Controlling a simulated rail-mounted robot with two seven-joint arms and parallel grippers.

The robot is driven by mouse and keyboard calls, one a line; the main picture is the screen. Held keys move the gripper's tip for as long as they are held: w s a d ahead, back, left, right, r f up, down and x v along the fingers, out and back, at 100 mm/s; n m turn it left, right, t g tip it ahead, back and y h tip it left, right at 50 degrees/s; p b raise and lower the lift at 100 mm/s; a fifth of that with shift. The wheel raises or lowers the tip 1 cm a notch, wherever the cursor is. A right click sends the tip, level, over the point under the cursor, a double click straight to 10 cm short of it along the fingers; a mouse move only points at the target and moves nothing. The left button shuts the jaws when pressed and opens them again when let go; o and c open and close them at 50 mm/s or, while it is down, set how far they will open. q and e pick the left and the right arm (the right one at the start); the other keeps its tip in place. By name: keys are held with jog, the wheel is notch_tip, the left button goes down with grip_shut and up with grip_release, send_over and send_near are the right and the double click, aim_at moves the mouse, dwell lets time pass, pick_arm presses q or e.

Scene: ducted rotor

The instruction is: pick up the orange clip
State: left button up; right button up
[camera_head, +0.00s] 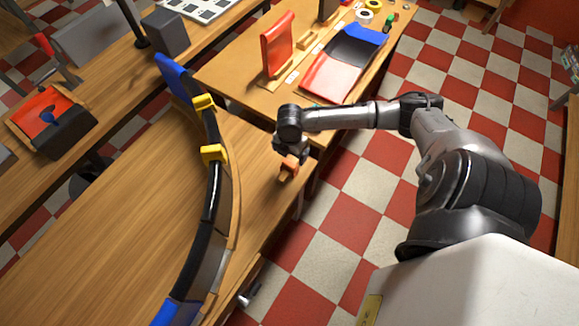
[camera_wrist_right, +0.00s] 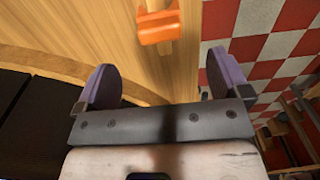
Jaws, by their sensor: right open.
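The orange clip (camera_head: 288,167) lies on the wooden table near its right edge in the head view. It also shows at the top of the right wrist view (camera_wrist_right: 158,24), ahead of the fingers and roughly centred between them. My right gripper (camera_head: 289,153) is just at the clip in the head view, partly covering it. In the right wrist view its two purple-grey fingers (camera_wrist_right: 159,80) are open and apart, with nothing between them. The clip is beyond the fingertips, and I see no contact. My left gripper is not in view.
A long curved black and blue duct section (camera_head: 219,205) with yellow clamps (camera_head: 214,154) stands left of the clip. A second table behind holds a red panel (camera_head: 277,47) and a red-blue curved piece (camera_head: 345,64). Checkered floor lies right of the table edge.

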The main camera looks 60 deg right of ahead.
aim_at(290, 163)
notch_tip(290, 163, down, 4)
jog(key=shift+f+b, duration=0.25)
jog(key=shift+b, duration=0.1)
notch_tip(290, 163, down, 4)
jog(key=shift+a+r+b, duration=0.1)
jog(key=shift+r+b, duration=0.05)
jog(key=shift+b, duration=0.4)
jog(key=shift+f, duration=0.8)
jog(key=shift+c, duration=0.2)
jog(key=c, duration=1)
jog(key=shift+o, duration=0.2)
jog(key=shift+r, duration=0.15)
